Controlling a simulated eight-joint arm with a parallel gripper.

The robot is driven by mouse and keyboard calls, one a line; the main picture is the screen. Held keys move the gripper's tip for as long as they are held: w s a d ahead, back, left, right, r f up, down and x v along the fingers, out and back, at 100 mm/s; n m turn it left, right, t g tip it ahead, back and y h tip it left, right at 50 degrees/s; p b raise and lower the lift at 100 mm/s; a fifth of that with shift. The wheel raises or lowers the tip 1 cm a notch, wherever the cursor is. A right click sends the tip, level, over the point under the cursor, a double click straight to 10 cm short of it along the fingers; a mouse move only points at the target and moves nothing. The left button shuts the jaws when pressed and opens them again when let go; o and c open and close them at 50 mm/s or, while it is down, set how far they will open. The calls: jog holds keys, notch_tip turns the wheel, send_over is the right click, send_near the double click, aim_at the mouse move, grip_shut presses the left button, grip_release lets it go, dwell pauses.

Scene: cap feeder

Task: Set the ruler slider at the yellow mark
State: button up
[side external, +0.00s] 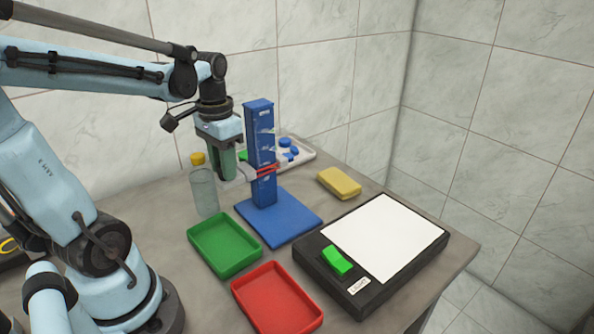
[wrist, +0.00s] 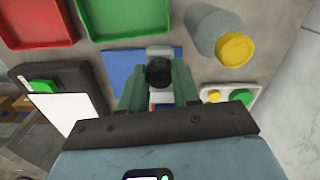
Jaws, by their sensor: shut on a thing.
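A blue upright ruler post (side external: 261,130) stands on a flat blue base (side external: 279,217), with small pale marks on its face. A slider with red pointer strips (side external: 266,170) sits partway up the post. My gripper (side external: 229,176) is just left of the post at about the slider's height. In the wrist view my green fingers (wrist: 158,90) are closed on the slider's round black knob (wrist: 159,72). The blue base also shows in the wrist view (wrist: 115,68). I cannot make out the yellow mark; the post is mostly hidden in the wrist view.
A clear jar (side external: 204,192) with a yellow cap (side external: 198,158) stands left. In front are a green tray (side external: 223,272), a red tray (side external: 278,323) and a black light pad (side external: 375,295). A yellow block (side external: 339,183) and a white tray (side external: 305,157) with caps lie behind.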

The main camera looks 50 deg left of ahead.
jog(key=o, duration=0.8)
jog(key=shift+o, duration=0.2)
jog(key=shift+r, duration=4.05)
jog(key=w+d+f+m+t, duration=0.1)
jog(key=d+f+t, duration=0.2)
jog(key=d, duration=0.3)
jog(key=w+d+f+t, duration=0.2)
jog(key=d+f+t, duration=0.2)
jog(key=d, duration=0.3)
jog(key=shift+w+d+f+m, duration=0.25)
jog(key=shift+w+f+m, duration=0.05)
jog(key=shift+m, duration=0.1)
